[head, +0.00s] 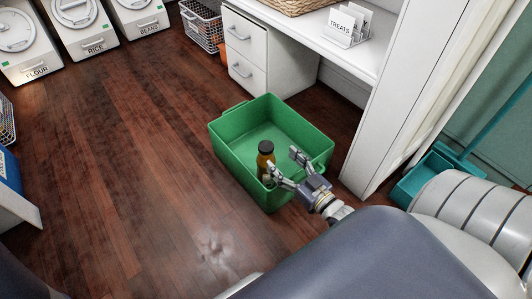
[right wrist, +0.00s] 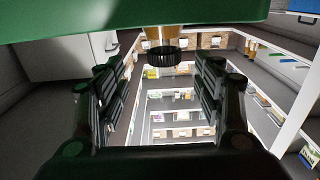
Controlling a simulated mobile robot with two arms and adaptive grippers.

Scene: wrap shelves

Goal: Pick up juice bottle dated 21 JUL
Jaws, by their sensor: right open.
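A bottle (head: 264,157) with a black cap and orange-brown contents stands upright in the green bin (head: 233,152), near its front wall. Part of a pale label shows, but no date can be read. My right gripper (head: 282,160) is open over the bin, just right of the bottle and close to it. In the right wrist view the black cap (right wrist: 164,58) shows beyond and between the two spread fingers (right wrist: 163,75), with nothing held. My left gripper is not in view.
The green bin stands on a dark wood floor, with free floor to its left. A white drawer unit (head: 244,54) and desk stand behind it, and a white panel (head: 400,95) rises on the right. A teal dustpan (head: 415,182) lies farther right.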

